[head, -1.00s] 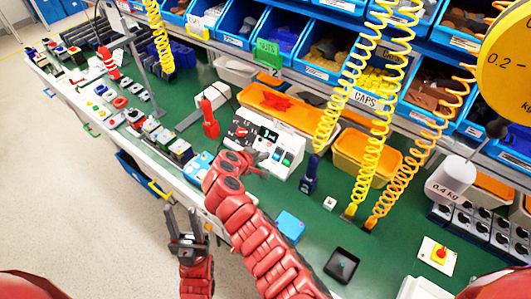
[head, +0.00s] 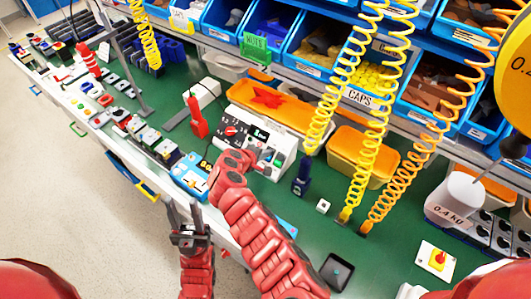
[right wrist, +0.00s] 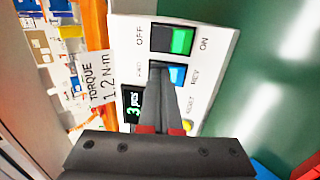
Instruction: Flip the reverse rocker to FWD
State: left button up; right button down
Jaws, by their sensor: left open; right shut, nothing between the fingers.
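The white control box (head: 289,140) stands on the green bench in the head view, with a dial and a small display. In the right wrist view its panel (right wrist: 211,45) carries a green OFF/ON rocker (right wrist: 181,40) and the blue reverse rocker (right wrist: 177,75). REV is at the blue rocker's right; the label at its left is partly covered. My right gripper (right wrist: 163,69) is shut and empty, its tips over the left part of the blue rocker. Contact and the rocker's tilt cannot be told. My left gripper (head: 188,218) is open and empty, in front of the bench edge.
A yellow RESET button (right wrist: 187,125) and a counter display (right wrist: 133,108) are beside the blue rocker. Yellow coiled hoses (head: 375,125) hang to the right.

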jog(key=g+p, duration=0.1)
jog(key=d+r+y+p, duration=0.1)
jog(key=shift+w+g+p, duration=0.3)
jog(key=shift+g+p, duration=0.1)
jog(key=shift+a+f+b, duration=0.15)
jog(key=shift+f+b, duration=0.25)
jog(key=shift+f, duration=0.15)
jog(key=shift+r, duration=0.1)
jog(key=shift+w+r+p, duration=0.1)
jog(key=shift+r+p, duration=0.3)
jog(key=shift+w+d+r, duration=0.15)
jog(key=shift+d+r, duration=0.05)
jog(key=shift+r, duration=0.05)
jog(key=shift+a+r, duration=0.1)
jog(key=shift+a, duration=0.05)
